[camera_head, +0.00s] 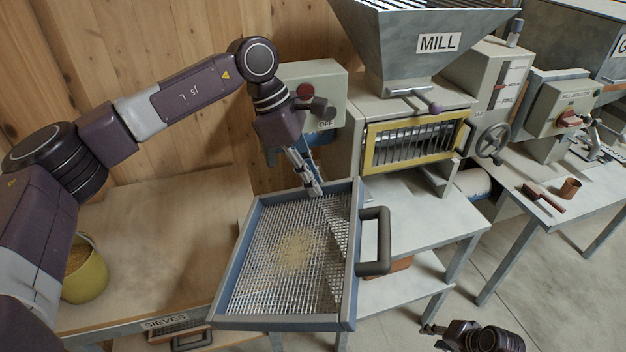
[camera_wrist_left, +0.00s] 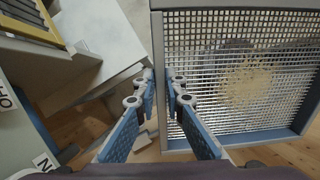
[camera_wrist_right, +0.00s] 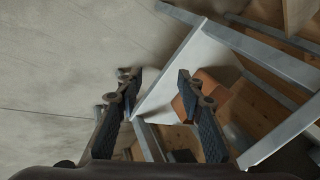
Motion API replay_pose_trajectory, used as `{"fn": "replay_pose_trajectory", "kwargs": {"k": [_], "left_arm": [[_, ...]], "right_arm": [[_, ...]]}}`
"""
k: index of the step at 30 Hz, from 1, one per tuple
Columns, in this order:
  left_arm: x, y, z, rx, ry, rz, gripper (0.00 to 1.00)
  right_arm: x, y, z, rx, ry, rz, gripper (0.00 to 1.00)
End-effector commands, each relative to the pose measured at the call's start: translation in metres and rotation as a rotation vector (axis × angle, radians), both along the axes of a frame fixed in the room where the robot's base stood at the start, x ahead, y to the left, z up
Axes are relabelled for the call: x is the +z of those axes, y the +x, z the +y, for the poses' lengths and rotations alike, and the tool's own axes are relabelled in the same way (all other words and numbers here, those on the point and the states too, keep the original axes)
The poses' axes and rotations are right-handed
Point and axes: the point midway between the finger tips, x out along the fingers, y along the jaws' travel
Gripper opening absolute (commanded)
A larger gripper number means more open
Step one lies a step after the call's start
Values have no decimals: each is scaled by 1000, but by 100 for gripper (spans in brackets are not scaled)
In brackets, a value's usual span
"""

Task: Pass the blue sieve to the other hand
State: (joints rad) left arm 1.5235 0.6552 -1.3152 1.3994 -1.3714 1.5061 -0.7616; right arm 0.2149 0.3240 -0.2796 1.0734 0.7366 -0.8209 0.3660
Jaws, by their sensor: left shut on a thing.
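The blue sieve (camera_head: 278,322) is a square blue-grey tray with a wire mesh floor. A patch of tan grain lies on the mesh, and a dark handle (camera_head: 376,240) stands out from its right side. My left gripper (camera_head: 314,190) is shut on the far wall of the sieve and holds it up in front of the mill. In the left wrist view, the sieve (camera_wrist_left: 157,50) has its wall between the two fingertips (camera_wrist_left: 163,84). My right gripper (camera_head: 432,330) is low at the bottom right, apart from the sieve. In the right wrist view its fingers (camera_wrist_right: 157,82) are spread and empty.
The mill (camera_head: 437,42) stands behind the sieve on a pale table (camera_head: 430,222). A wooden bench (camera_head: 160,240) labelled SIEVES is at left, with a yellow bucket (camera_head: 86,275). A brush (camera_head: 545,198) and brown cup (camera_head: 570,188) lie on the right table. Open floor is at lower right.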

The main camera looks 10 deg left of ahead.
Motion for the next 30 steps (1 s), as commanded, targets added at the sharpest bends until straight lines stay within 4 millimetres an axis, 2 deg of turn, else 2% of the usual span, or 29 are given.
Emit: {"fn": "replay_pose_trajectory", "kwargs": {"k": [1,6,11,15,21,24,27,30], "left_arm": [[1,0,0,0,-2,0,0],[1,0,0,0,-2,0,0],[1,0,0,0,-2,0,0],[1,0,0,0,-2,0,0],[1,0,0,0,-2,0,0],[1,0,0,0,-2,0,0],[1,0,0,0,-2,0,0],[1,0,0,0,-2,0,0]], "right_arm": [[-23,-21,-3,10,-32,18,35],[-86,-88,-16,71,-152,56,35],[-135,-159,-23,158,-252,92,35],[-170,-226,-25,256,-328,126,35],[-205,-327,-19,418,-403,168,35],[-215,-372,-13,498,-425,183,35],[-222,-407,-7,563,-437,192,35],[-225,-432,-3,611,-443,196,35]]}}
